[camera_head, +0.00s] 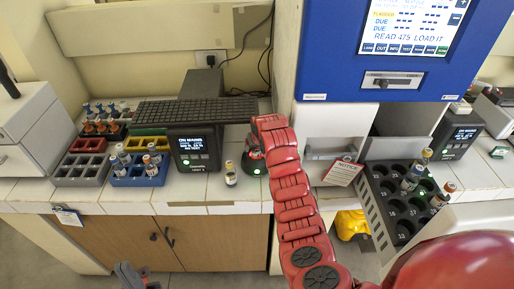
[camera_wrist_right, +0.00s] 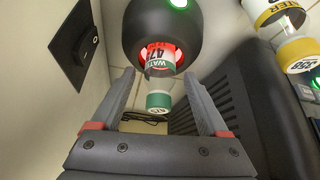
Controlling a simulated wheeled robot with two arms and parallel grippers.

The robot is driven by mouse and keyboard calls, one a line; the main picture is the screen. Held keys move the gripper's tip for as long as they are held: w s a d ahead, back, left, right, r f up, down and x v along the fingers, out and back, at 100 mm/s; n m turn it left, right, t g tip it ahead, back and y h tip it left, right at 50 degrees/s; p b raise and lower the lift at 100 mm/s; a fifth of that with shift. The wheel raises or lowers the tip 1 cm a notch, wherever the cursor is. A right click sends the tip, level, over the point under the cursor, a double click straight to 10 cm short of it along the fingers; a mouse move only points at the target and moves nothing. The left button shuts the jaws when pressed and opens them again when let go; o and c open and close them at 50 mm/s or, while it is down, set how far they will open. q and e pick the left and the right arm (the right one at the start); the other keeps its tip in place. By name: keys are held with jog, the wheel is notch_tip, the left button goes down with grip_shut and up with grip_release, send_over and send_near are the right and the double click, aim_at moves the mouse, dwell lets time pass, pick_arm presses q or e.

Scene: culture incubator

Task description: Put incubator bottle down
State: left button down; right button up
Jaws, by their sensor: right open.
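A bottle with a green cap and a white and green label reading WATER (camera_wrist_right: 158,80) sits in a round black holder (camera_wrist_right: 135,30) with a red glowing ring and a green light. My right gripper (camera_wrist_right: 162,100) is open, with one finger on each side of the bottle and visible gaps. In the head view the holder (camera_head: 253,160) shows at the end of my red right arm, which hides the right gripper and the bottle. My left gripper (camera_head: 132,277) is low at the left, partly cut off; its opening is unclear.
A yellow-labelled bottle (camera_head: 231,175) stands left of the holder, beside a black display box (camera_head: 195,150). Coloured racks with bottles stand at left. The blue incubator's screen (camera_head: 410,25) reads "READ 475 LOAD IT". A black numbered tray (camera_head: 380,212) at right holds several bottles and empty wells.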

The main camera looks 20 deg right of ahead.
jog(key=b+v, duration=0.1)
jog(key=v, duration=1)
jog(key=shift+s+r+b, duration=0.15)
jog(key=shift+r+b, duration=0.1)
jog(key=shift+b, duration=0.05)
